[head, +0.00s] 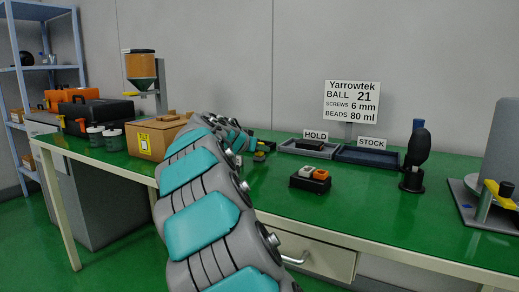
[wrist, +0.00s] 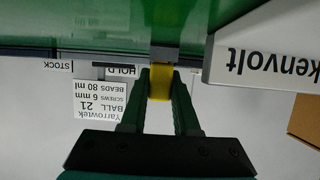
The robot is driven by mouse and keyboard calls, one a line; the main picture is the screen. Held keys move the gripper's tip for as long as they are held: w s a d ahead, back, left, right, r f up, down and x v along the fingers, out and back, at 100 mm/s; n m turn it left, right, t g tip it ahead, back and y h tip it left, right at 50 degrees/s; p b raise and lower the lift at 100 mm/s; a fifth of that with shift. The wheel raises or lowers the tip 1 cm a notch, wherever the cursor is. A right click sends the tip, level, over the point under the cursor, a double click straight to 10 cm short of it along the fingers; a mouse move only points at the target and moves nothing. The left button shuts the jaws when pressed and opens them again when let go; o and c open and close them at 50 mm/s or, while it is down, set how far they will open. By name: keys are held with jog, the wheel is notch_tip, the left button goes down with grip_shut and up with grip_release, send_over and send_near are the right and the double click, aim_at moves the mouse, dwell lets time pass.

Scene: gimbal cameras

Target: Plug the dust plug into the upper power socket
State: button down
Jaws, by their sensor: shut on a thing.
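My gripper (wrist: 160,75) is shut on a small yellow piece, which I take to be the dust plug (wrist: 160,84). A short grey block sits directly beyond the yellow piece, between it and the green tabletop; I cannot tell whether the two are one part. I cannot make out the upper power socket in either view.
A white panel lettered "kenvolt" (wrist: 265,50) is close beside my gripper in the upside-down wrist view.

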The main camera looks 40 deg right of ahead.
jog(key=shift+r+p, duration=0.3)
jog(key=shift+r, duration=0.9)
dwell(0.6)
jog(key=shift+r+p, duration=0.5)
jog(key=shift+r, duration=0.9)
